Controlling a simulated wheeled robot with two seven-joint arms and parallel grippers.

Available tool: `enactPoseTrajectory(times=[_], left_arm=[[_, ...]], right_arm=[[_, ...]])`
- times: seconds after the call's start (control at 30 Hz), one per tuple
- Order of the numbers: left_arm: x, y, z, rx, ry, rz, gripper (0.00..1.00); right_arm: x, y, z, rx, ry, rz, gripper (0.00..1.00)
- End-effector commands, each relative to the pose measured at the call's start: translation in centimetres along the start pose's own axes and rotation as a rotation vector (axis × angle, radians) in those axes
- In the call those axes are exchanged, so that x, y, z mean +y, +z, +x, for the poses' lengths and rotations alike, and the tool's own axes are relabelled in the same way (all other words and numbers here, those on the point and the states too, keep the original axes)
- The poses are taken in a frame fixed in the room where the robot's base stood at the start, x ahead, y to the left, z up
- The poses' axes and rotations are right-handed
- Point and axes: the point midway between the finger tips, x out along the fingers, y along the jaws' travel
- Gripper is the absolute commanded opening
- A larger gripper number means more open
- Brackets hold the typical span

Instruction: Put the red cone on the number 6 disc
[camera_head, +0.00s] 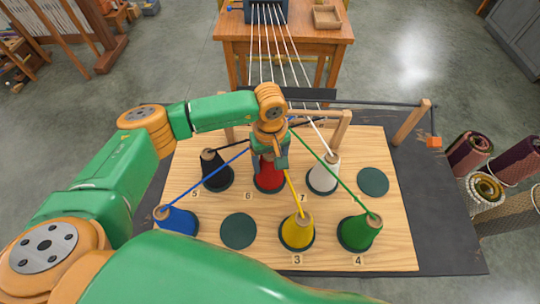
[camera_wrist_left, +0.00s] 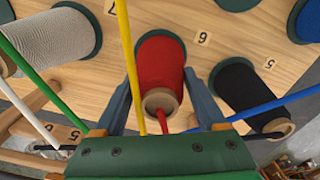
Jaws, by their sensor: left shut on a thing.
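The red cone (camera_head: 268,178) stands upright in the back row of the wooden board. In the left wrist view the red cone (camera_wrist_left: 161,65) has its base on a dark green disc (camera_wrist_left: 160,34), with the number 6 label (camera_wrist_left: 202,38) beside it. The number 6 label (camera_head: 248,196) also shows at lower left of the cone in the head view. My left gripper (camera_head: 269,158) comes down from above with its fingers on either side of the cone's upper part, shut on it. My right gripper is not in view.
A black cone (camera_head: 217,172) and a white cone (camera_head: 322,177) flank the red one. Blue (camera_head: 176,222), yellow (camera_head: 297,232) and green (camera_head: 359,232) cones stand in front. Two discs are bare (camera_head: 238,231) (camera_head: 373,182). Taut threads cross close to my gripper.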

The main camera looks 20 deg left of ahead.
Motion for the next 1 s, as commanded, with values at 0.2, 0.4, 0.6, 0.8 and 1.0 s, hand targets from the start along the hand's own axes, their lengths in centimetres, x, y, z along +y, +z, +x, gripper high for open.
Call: enactPoseTrajectory(times=[0.2, 0.4, 0.6, 0.8, 1.0], left_arm=[[0.0, 0.0, 0.1, 0.000, 0.002, 0.000, 0.05], [0.0, 0.0, 0.4, 0.000, 0.002, -0.001, 0.87], [0.0, 0.0, 0.4, 0.000, 0.001, -0.001, 1.00], [0.1, -0.1, -0.6, 0.001, 0.004, -0.001, 1.00], [0.1, -0.1, -5.6, 0.005, 0.008, -0.001, 1.00]], right_arm=[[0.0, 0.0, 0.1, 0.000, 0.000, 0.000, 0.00], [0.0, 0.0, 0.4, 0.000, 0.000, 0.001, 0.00], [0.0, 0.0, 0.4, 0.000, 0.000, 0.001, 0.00], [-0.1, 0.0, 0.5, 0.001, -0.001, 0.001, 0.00], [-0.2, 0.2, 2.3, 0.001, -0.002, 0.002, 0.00]])
